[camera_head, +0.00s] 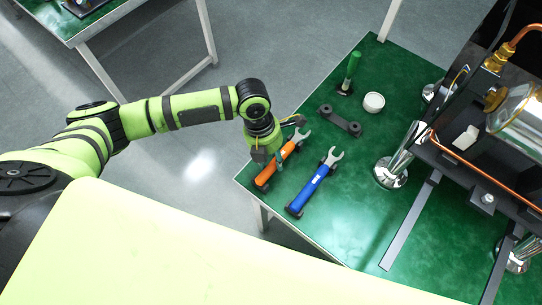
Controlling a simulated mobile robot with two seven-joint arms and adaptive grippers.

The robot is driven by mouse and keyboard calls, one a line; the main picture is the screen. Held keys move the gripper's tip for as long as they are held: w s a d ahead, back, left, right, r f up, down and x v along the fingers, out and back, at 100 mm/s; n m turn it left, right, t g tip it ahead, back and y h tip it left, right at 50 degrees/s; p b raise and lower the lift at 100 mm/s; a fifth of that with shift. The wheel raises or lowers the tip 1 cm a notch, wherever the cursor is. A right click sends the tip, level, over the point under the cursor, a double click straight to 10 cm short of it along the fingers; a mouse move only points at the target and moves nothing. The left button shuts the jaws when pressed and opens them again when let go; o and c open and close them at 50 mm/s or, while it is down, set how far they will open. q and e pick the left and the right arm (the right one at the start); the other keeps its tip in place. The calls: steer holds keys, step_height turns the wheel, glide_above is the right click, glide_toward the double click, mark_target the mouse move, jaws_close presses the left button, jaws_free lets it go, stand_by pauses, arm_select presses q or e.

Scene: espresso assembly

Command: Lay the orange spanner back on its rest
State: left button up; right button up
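The orange spanner (271,173) lies slanting near the left edge of the green table, its grey open jaw towards the upper right. Its lower end is at a black support (262,187); I cannot tell whether it rests fully on it. My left gripper (281,139) is over the spanner's upper part, its dark fingers spread apart, one on each side. It hides part of the handle, and I cannot tell whether it touches it. The blue spanner (307,191) lies parallel to the right, on black supports (294,212). My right gripper is out of view.
Behind the spanners are a black two-knobbed bar (340,120), a white round cup or lid (373,102) and a green-handled tool (350,72). The espresso machine with chrome feet (391,172) fills the right side. Green table (345,230) is bare in front of the blue spanner.

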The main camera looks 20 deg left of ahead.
arm_select(q)
steer(key=o, duration=0.4)
steer(key=v, duration=1.2)
